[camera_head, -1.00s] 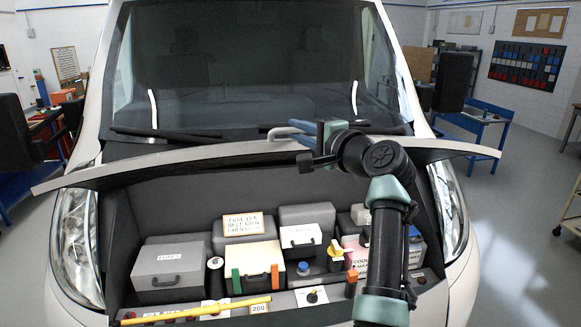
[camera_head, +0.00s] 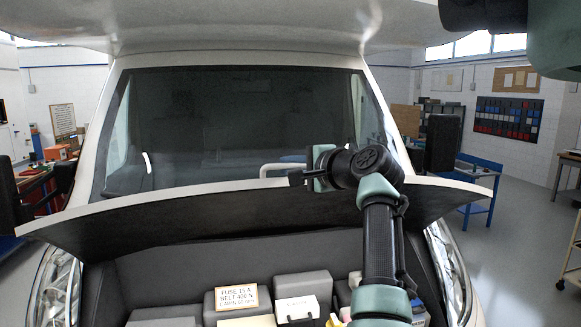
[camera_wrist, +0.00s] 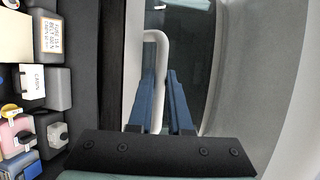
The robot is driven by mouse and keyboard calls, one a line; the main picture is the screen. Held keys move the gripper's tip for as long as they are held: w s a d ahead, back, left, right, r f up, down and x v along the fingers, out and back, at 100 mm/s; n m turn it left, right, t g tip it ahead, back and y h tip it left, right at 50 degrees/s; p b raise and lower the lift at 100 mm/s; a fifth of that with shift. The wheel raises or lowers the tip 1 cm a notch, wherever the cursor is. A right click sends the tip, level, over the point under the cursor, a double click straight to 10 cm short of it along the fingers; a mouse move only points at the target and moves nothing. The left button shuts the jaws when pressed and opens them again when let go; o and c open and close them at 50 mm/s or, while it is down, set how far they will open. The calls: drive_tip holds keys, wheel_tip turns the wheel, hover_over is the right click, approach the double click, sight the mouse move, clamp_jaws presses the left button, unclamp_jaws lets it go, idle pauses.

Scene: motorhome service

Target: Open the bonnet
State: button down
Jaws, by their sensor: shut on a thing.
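The bonnet (camera_head: 150,222) stands partly open across the front of the motorhome, its dark underside facing the camera and its pale front edge raised over the engine bay. A white loop handle (camera_head: 270,168) stands up at this edge, and it also shows in the wrist view (camera_wrist: 163,50). My gripper (camera_head: 294,160) is at the handle. In the wrist view its blue fingers (camera_wrist: 160,95) sit one on each side of the handle bar, shut on it.
The engine bay below holds grey boxes (camera_head: 302,287) and a labelled fuse sign (camera_head: 237,297). The windscreen (camera_head: 240,125) rises behind the bonnet. A white overhang (camera_head: 230,25) crosses the top.

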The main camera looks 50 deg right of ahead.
drive_tip(key=shift+f, duration=0.6)
drive_tip(key=c, duration=0.8)
unclamp_jaws()
drive_tip(key=shift+w, duration=0.1)
drive_tip(key=shift+c, duration=0.2)
drive_tip(key=r+b+v, duration=0.1)
drive_tip(key=b+v, duration=0.7)
drive_tip(key=v, duration=0.5)
drive_tip(key=shift+r, duration=0.15)
